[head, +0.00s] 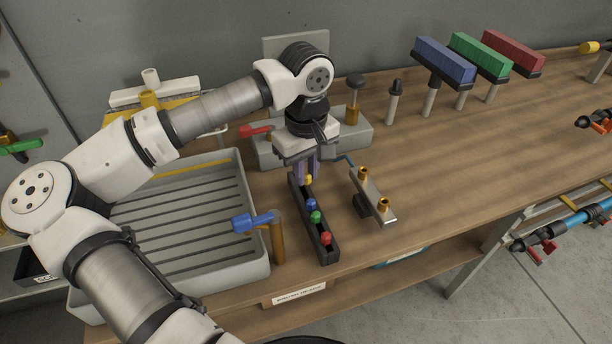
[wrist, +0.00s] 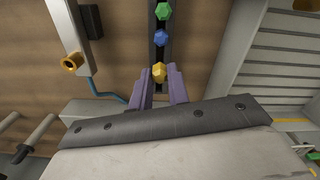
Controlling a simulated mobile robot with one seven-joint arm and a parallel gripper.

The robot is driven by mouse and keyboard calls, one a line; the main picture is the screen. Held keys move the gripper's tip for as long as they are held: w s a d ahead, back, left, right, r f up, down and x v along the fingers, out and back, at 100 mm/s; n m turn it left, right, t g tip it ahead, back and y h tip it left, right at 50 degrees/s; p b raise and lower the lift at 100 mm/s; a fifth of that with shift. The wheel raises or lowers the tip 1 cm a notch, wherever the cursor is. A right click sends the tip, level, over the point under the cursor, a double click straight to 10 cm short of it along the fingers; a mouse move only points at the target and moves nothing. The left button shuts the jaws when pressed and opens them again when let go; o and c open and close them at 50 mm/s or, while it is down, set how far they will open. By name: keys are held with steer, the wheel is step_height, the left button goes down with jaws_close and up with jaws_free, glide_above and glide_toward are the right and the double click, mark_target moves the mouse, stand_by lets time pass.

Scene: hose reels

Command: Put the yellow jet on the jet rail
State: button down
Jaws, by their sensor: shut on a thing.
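The yellow jet (wrist: 159,72) is between the purple fingers of my gripper (wrist: 161,80), which is shut on it. In the head view the yellow jet (head: 309,180) shows just under my gripper (head: 306,174). It is at the far end of the black jet rail (head: 326,254), in line with the other jets. Blue (head: 312,204), green (head: 316,217) and red (head: 326,238) jets sit along the rail toward the front. I cannot tell whether the yellow jet touches the rail. The wrist view also shows the blue jet (wrist: 160,37) and green jet (wrist: 163,11).
A metal bracket with brass fittings (head: 372,195) stands close to the right of the rail. A blue-handled tap on a brown post (head: 278,240) and a grey ribbed tray (head: 262,268) are left. Blue, green and red brushes (head: 445,60) stand at the back right.

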mark_target(306, 174)
step_height(306, 174, down, 3)
steer(key=shift+r, duration=0.1)
steer(key=shift+f+b, duration=0.35)
steer(key=shift+f+b, duration=0.25)
steer(key=shift+b, duration=0.15)
steer(key=c, duration=1.3)
jaws_free()
steer(key=shift+c, duration=0.2)
steer(key=shift+r, duration=0.15)
